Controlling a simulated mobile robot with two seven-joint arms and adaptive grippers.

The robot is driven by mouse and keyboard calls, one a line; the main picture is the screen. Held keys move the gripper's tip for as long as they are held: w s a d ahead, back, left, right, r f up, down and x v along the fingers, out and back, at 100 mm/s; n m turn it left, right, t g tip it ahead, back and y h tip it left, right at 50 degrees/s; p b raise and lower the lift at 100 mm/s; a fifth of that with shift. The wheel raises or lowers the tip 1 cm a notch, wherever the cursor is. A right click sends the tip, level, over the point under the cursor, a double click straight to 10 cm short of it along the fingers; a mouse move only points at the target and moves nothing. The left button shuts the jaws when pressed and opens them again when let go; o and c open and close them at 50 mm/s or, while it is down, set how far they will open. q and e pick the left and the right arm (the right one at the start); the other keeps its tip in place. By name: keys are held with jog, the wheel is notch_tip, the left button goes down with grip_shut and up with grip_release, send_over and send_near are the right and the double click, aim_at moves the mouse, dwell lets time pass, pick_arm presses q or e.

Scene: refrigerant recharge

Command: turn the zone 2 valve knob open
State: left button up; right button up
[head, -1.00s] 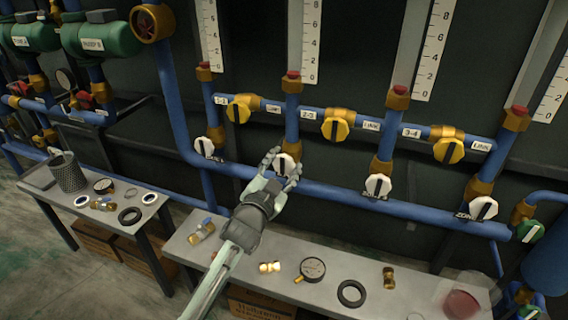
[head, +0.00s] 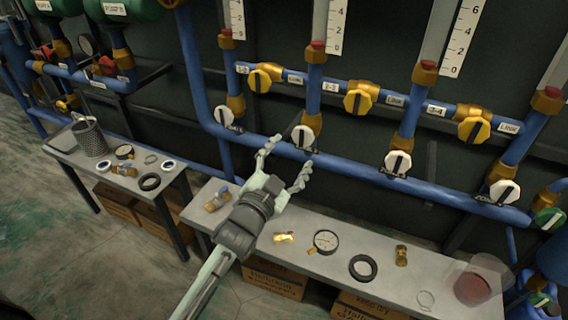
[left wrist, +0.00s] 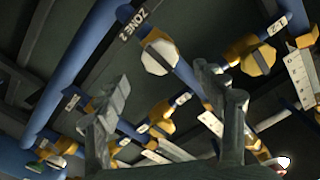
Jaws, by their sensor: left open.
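The zone 2 valve knob (head: 302,135) is white and sits low on the second upright pipe, at the long blue pipe. It also shows in the left wrist view (left wrist: 160,57), beside a dark label reading ZONE 2 (left wrist: 136,24). My left gripper (head: 285,160) is open and empty, its fingers spread just below and left of the knob in the picture. In the left wrist view its two fingers (left wrist: 165,95) stand apart, with the knob above the gap between them and apart from both. My right gripper is not in view.
Other white knobs (head: 224,117) (head: 398,162) and yellow link knobs (head: 361,100) sit on neighbouring pipes. The long blue pipe (head: 350,172) runs close behind the fingers.

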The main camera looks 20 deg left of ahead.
pick_arm(q)
jog(key=shift+s+a, duration=0.1)
jog(key=shift+s, duration=1.75)
